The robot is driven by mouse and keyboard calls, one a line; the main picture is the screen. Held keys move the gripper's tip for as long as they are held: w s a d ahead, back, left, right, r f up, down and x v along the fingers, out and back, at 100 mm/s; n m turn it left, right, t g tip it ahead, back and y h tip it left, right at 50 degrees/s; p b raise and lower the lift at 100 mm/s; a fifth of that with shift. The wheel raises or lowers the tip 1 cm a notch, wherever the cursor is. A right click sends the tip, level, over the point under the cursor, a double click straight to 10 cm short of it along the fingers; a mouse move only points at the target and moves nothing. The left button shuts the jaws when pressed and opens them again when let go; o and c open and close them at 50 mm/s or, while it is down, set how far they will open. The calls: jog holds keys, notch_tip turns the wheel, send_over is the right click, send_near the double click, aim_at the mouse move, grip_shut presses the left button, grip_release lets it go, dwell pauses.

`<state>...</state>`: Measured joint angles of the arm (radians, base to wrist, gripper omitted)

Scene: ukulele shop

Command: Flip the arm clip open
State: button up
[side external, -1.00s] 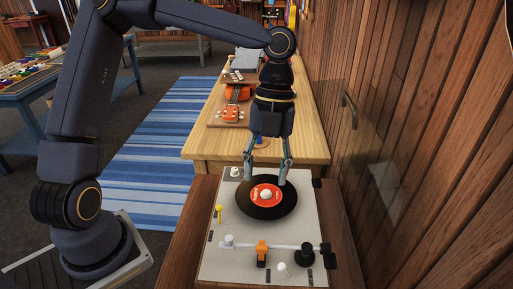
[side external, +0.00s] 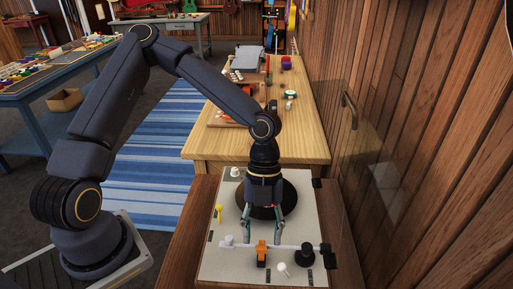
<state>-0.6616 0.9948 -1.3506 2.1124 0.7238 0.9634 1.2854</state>
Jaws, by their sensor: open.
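The orange arm clip (side external: 261,254) stands upright around the white tonearm (side external: 290,247) near the front of the turntable. Whether its top is latched is too small to tell. The tonearm runs sideways from a pale headshell (side external: 229,241) on the left to a black pivot base (side external: 304,254) on the right. My gripper (side external: 261,241) points down just behind the clip. Its two fingers are apart, one to each side of the clip, and nothing shows held between them. The gap between fingers and clip is hard to judge. The black record (side external: 288,197) is partly hidden behind my gripper.
The pale turntable deck (side external: 215,265) carries a yellow peg (side external: 219,213), a white knob (side external: 235,172) and a small white lever (side external: 283,268). A wooden bench (side external: 210,150) stands behind. The plank wall (side external: 400,120) is close on the right.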

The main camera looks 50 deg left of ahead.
jog(key=shift+x, duration=1)
grip_shut()
